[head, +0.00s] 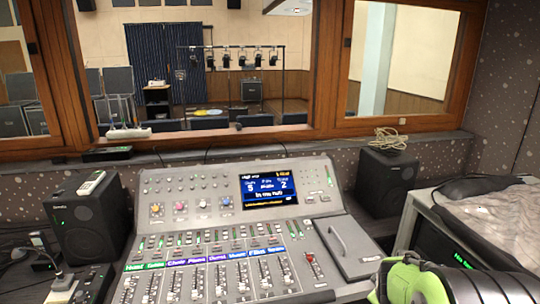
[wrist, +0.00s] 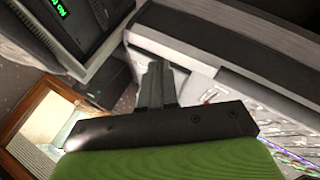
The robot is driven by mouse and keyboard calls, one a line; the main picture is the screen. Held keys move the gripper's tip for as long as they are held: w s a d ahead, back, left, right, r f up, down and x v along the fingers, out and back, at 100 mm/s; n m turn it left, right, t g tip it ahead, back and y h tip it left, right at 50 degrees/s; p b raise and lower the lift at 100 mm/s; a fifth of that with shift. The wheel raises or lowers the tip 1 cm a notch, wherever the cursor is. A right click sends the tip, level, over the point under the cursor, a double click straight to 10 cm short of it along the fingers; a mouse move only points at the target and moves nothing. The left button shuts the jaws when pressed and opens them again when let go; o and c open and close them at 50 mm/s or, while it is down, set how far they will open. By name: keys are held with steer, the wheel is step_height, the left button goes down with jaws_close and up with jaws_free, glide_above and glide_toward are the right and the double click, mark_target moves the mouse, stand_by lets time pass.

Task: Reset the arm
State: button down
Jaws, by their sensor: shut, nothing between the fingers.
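My gripper shows in the wrist view (wrist: 155,68), its two dark fingers together with nothing between them. Behind the fingers lies the grey edge of the mixing console, with faders at the right of that view. In the head view, my arm's green and black wrist part is at the bottom right corner, beside the console's right side, and the fingers are hidden there. The lighting console (head: 165,188) stands in the middle with several faders, coloured label strips, knobs and a lit screen (head: 268,190). A red-capped lever (head: 312,264) sits at its lower right.
Black speakers stand left (head: 88,225) and right (head: 383,182) of the console. A grey rack unit (head: 425,222) with a green display, draped with cloth (head: 500,215), is at the right. A wooden-framed window (head: 300,137) is behind. Open space shows above the console.

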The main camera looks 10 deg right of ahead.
steer(key=s+a+r+m+y+p, duration=0.2)
steer(key=s+a+r, duration=0.5)
steer(key=a+r, duration=0.2)
steer(key=s+a+r+m+y+p, duration=0.1)
steer(key=s+a+r, duration=0.1)
steer(key=s+a, duration=0.2)
steer(key=s+a+r+m+g+y, duration=0.1)
steer(key=s+a, duration=0.4)
steer(key=s, duration=0.6)
steer(key=shift+r+m+y+p, duration=0.3)
steer(key=shift+r+m+p, duration=0.1)
steer(key=shift+r, duration=0.1)
